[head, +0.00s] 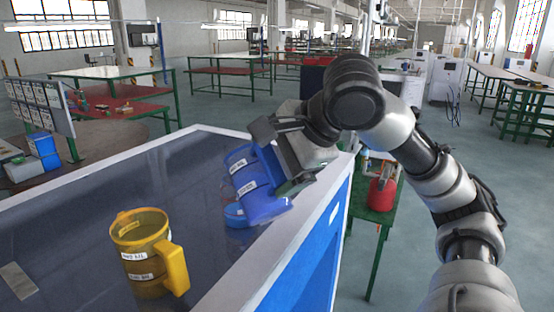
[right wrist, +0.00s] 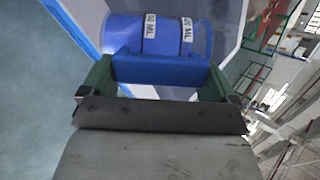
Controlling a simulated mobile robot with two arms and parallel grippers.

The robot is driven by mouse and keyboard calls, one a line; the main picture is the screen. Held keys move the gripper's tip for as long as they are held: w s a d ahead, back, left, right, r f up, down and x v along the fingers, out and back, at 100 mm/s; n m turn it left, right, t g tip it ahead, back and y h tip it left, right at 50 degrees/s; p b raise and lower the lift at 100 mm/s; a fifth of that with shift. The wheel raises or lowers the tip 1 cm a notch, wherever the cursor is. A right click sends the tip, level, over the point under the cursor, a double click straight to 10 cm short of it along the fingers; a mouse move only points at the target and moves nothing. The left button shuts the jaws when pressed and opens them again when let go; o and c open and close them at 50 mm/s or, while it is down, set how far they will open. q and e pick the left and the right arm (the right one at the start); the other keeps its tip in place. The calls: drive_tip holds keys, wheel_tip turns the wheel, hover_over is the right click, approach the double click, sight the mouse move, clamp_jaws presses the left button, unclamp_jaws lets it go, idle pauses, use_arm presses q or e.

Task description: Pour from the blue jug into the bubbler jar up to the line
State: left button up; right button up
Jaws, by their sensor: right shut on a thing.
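The blue jug (head: 262,202) with white labels is tilted over the dark tabletop near its right edge. My right gripper (head: 280,158) is shut on its handle. In the right wrist view the jug (right wrist: 125,35) lies across the top, with its blue handle between the fingers of my right gripper (right wrist: 158,72). A small round blue piece (head: 235,215) shows low at the jug's left side; I cannot tell whether it is separate or touches the jug. I cannot make out the bubbler jar or any liquid stream. My left gripper is out of view.
A yellow jug (head: 140,256) stands upright at the front of the white-rimmed dark table (head: 75,240). A small metal plate (head: 18,281) lies at the left. A red can (head: 382,193) stands on a green bench beyond the right edge. The tabletop's middle is clear.

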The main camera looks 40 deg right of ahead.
drive_tip(key=shift+w+d+r+g+y+p, duration=0.15)
drive_tip(key=shift+w+r+g+p, duration=0.4)
drive_tip(key=shift+p, duration=0.75)
drive_tip(key=shift+w+d+r+g+y+p, duration=0.2)
drive_tip(key=shift+r+g+p, duration=0.55)
drive_tip(key=shift+p, duration=0.55)
idle(1.9)
drive_tip(key=shift+w+a+r+p, duration=0.15)
drive_tip(key=shift+w+r+p, duration=0.05)
drive_tip(key=shift+p, duration=0.35)
idle(0.5)
